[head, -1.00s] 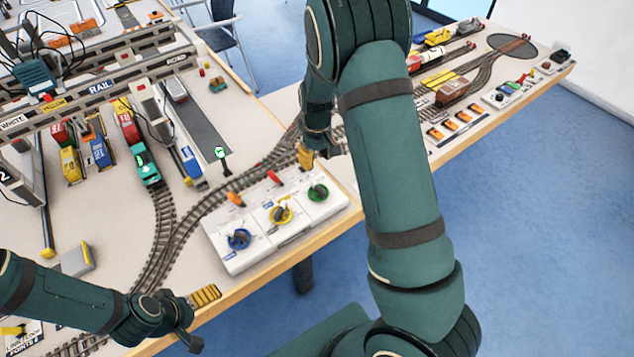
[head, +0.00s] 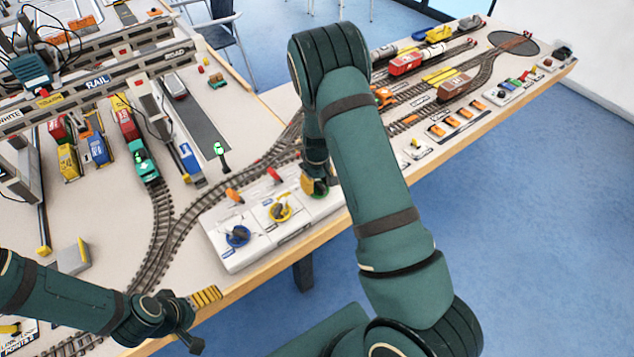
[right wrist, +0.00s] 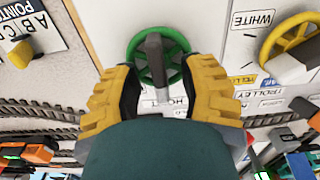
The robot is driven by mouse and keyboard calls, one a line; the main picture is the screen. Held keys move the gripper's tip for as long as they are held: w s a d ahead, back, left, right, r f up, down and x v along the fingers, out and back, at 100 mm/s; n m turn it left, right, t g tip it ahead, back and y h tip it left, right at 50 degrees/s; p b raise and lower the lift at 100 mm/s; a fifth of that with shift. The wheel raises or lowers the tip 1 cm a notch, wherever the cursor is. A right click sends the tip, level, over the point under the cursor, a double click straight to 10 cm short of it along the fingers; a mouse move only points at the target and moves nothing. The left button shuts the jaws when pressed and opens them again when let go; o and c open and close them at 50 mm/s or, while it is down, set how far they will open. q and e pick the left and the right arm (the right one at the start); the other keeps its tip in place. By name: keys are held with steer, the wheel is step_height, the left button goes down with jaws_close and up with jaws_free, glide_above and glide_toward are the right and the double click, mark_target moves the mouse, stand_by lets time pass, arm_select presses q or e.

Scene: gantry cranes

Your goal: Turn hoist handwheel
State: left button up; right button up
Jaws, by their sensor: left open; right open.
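The hoist handwheel (right wrist: 178,42) is green with a grey handle across it. In the right wrist view it lies just beyond my right gripper's tips, with a partly covered HOIST label below it. My right gripper (right wrist: 157,85) is open, its yellow ribbed fingers to either side of the wheel's near part; I cannot tell whether they touch it. In the head view my right gripper (head: 316,186) is over the right end of the white control box (head: 258,248), hiding most of the green wheel. My left gripper (head: 198,320) is open and empty at the table's front edge.
Blue (head: 238,237) and yellow (head: 280,210) handwheels sit left of the green one on the box. Orange (head: 234,196) and red (head: 275,175) levers stand behind them. Tracks, a signal post (head: 221,157) and gantry cranes (head: 98,85) fill the table behind.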

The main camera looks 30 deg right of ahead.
jaws_close()
steer(key=shift+m, duration=0.5)
steer(key=m, duration=0.3)
steer(key=shift+d+m, duration=0.1)
steer(key=shift+m, duration=0.3)
steer(key=m, duration=0.4)
steer(key=shift+s+d+m+p, duration=0.1)
steer(key=shift+s+m+p, duration=0.05)
steer(key=shift+m+p, duration=0.2)
jaws_free()
